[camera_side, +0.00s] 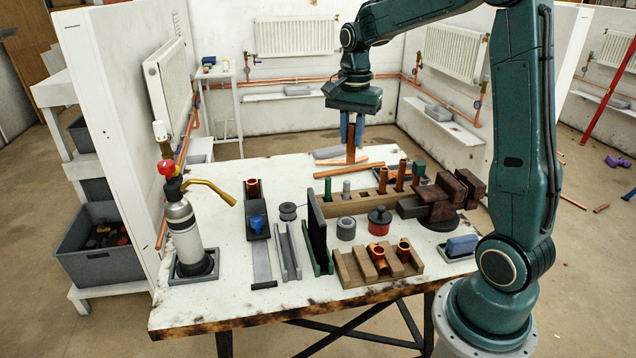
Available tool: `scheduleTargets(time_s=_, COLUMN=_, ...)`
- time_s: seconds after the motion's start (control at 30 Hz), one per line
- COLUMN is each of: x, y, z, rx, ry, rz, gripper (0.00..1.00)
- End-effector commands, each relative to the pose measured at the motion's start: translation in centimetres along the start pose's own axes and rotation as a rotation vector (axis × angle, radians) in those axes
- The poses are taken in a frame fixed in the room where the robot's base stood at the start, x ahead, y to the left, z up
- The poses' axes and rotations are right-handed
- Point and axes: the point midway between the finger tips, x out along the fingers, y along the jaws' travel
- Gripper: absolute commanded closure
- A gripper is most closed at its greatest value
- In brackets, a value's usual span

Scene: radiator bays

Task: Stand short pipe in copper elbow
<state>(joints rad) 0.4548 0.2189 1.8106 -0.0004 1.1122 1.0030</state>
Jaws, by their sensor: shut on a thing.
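My gripper (352,143) is shut on a short copper pipe (351,154) and holds it upright above the far part of the bench. The pipe's lower end shows just above or in front of the pipes lying there; I cannot tell if it touches them. A copper fitting (253,187), possibly the elbow, stands with its opening up in a dark grey holder (260,227) with a blue knob. It is left of and nearer than my gripper. Two more copper fittings (377,258) (404,249) sit in a wooden tray (350,272) at the near right.
A wooden rack (364,203) holds upright pipes (401,173) in the middle. A dark upright plate (317,225), a vise (445,200), a red-banded tin (379,222) and a torch (181,225) stand around it. Loose copper pipes (341,171) lie behind the rack. The back left bench is clear.

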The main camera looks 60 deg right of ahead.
Motion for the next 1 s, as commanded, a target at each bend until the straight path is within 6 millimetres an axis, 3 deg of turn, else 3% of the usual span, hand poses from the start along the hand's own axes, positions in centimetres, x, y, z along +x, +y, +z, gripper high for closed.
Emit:
scheduleTargets(time_s=0.2, x=-3.3, y=-0.3, z=0.0, rx=-0.004, ry=0.001, rz=-0.001, gripper=1.00)
scheduleTargets(time_s=0.47, x=-3.7, y=-3.5, z=-0.2, rx=-0.063, ry=0.000, rz=-0.001, gripper=1.00)
scheduleTargets(time_s=1.0, x=-4.4, y=-13.4, z=0.9, rx=-0.257, ry=0.000, rz=0.000, gripper=1.00)
